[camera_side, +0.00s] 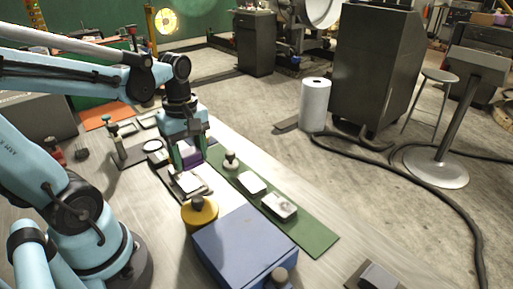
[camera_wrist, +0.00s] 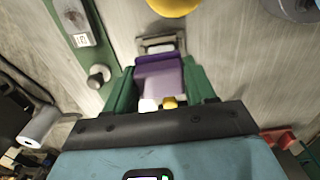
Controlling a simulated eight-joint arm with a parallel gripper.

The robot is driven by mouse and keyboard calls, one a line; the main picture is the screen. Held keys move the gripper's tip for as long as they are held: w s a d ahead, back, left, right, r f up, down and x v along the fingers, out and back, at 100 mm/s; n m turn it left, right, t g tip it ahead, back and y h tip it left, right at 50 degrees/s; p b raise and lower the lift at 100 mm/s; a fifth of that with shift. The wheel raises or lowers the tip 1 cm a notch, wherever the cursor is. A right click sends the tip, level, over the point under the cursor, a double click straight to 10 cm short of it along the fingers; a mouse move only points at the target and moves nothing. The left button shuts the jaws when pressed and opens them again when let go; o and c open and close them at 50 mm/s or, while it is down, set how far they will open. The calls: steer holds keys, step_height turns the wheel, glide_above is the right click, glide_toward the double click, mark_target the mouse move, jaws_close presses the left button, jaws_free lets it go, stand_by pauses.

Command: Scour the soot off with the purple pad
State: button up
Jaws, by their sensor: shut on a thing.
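My gripper (camera_side: 189,156) has green fingers and is shut on the purple pad (camera_side: 192,160). The pad also shows between the fingers in the wrist view (camera_wrist: 160,78). It hangs over or at a small dark tray (camera_side: 200,192) that holds a pale plate (camera_side: 187,182). In the wrist view the tray (camera_wrist: 160,41) lies just beyond the pad's end. I cannot tell whether the pad touches the plate. Soot is not clearly visible on this plate, which is partly hidden by the pad.
A yellow round piece with a dark knob (camera_side: 199,211) and a blue box (camera_side: 243,248) stand close in front. A green mat (camera_side: 312,238) to the right bears two pale plates and a knobbed piece (camera_side: 231,161). Several small items crowd the left.

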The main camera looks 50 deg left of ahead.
mark_target(184, 176)
steer(key=shift+a+f, duration=0.4)
steer(key=shift+f, duration=0.8)
steer(key=shift+a+f, duration=0.45)
steer(key=shift+f, duration=0.8)
steer(key=shift+a+f, duration=0.4)
steer(key=shift+f, duration=0.8)
steer(key=shift+a+f, duration=0.3)
steer(key=shift+a, duration=0.35)
steer(key=shift+a+f, duration=0.25)
steer(key=shift+a, duration=0.4)
steer(key=shift+c, duration=0.5)
steer(key=shift+a+f, duration=0.1)
steer(key=shift+a, duration=0.65)
steer(key=shift+d, duration=2.05)
step_height(184, 176, up, 8)
steer(key=shift+r, duration=0.15)
